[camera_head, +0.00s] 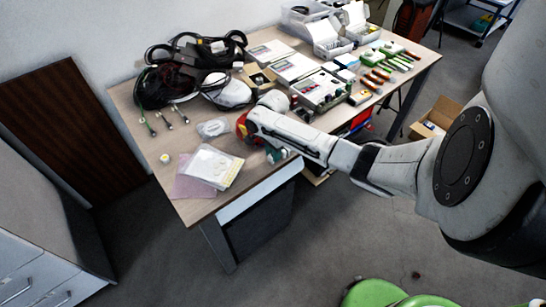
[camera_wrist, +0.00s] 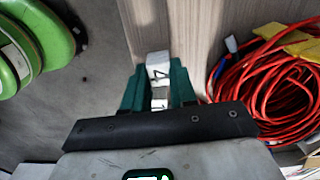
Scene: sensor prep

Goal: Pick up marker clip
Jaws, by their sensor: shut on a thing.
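My gripper (camera_wrist: 158,86) has two green fingers closed on a small white block-like piece with a dark mark, which I take to be the marker clip (camera_wrist: 158,68). The clip sits between the fingertips, and its lower part is partly hidden by the gripper. In the head view my gripper (camera_head: 273,154) is at the front edge of the wooden table, mostly hidden behind my arm. The clip cannot be made out in that view.
A red cable coil (camera_wrist: 280,78) with yellow tags lies close to the right of my gripper. The table (camera_head: 255,180) also holds a clear bag (camera_head: 213,166), black cables (camera_head: 160,85) and grey instruments (camera_head: 320,90). A green rounded object (camera_head: 385,293) stands below, off the table.

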